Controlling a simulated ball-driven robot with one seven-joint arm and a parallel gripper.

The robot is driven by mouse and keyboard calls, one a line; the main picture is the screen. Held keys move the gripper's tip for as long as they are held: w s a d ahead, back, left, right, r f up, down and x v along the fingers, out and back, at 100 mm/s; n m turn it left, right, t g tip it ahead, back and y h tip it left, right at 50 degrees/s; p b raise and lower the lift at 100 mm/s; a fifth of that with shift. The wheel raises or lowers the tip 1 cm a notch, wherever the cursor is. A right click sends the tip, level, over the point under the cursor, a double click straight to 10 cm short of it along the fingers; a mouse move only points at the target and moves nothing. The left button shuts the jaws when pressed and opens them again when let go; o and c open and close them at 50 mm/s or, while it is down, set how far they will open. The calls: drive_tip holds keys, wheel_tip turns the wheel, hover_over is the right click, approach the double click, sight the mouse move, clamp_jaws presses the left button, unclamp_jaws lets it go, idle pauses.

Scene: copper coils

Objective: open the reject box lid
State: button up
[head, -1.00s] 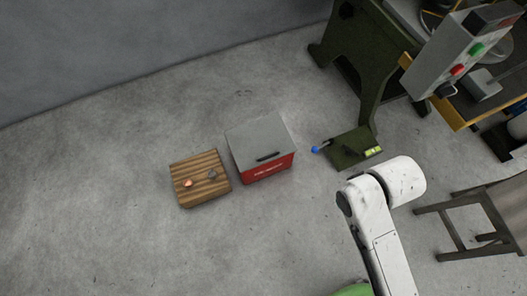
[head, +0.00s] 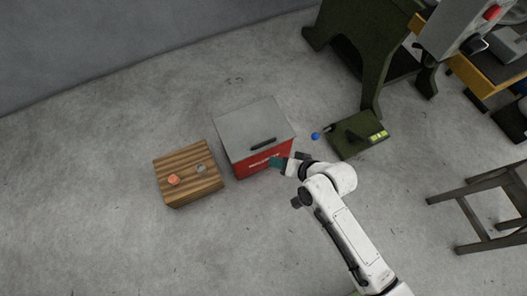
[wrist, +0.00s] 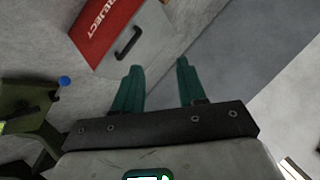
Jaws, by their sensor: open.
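The reject box (head: 266,157) is red with a grey lid (head: 250,122) that lies shut on top. A dark bar handle (head: 263,144) sits on the lid near its front edge. My gripper (head: 275,162) is at the box's front right, its teal fingers overlapping the red front in the head view; I cannot tell whether they touch it. In the wrist view, my gripper (wrist: 157,72) is open with nothing between its fingers. The handle (wrist: 128,43) shows there beyond the left finger, and the red front (wrist: 100,28) with REJECT lettering is at the upper left.
A wooden crate (head: 190,186) with a copper-coloured piece (head: 173,180) and a grey piece (head: 200,168) stands left of the box. A dark green pedal (head: 357,135) with a blue-knobbed lever (head: 315,136) is to the right. A stool (head: 490,205) stands further right.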

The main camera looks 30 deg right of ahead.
drive_tip(key=w+a+f+m+t+b, duration=0.1)
drive_tip(key=w+f+m+t+b, duration=0.1)
drive_tip(key=f+b, duration=0.3)
drive_tip(key=w+f+m+t+b, duration=0.2)
drive_tip(key=w+f+m, duration=0.1)
drive_tip(key=f, duration=0.3)
drive_tip(key=m+t+h+b, duration=0.3)
drive_tip(key=m+h+b, duration=0.1)
drive_tip(key=m+b, duration=0.3)
approach(263, 144)
drive_tip(key=shift+f+b+x, duration=0.2)
drive_tip(key=shift+b+x, duration=1.1)
drive_tip(key=shift+x, duration=1.3)
drive_tip(key=shift+f+b+x, duration=0.2)
drive_tip(key=shift+b+x, duration=1.1)
drive_tip(key=shift+x, duration=1.25)
drive_tip(key=shift+s+d, duration=0.1)
drive_tip(key=shift+c, duration=0.2)
clamp_jaws()
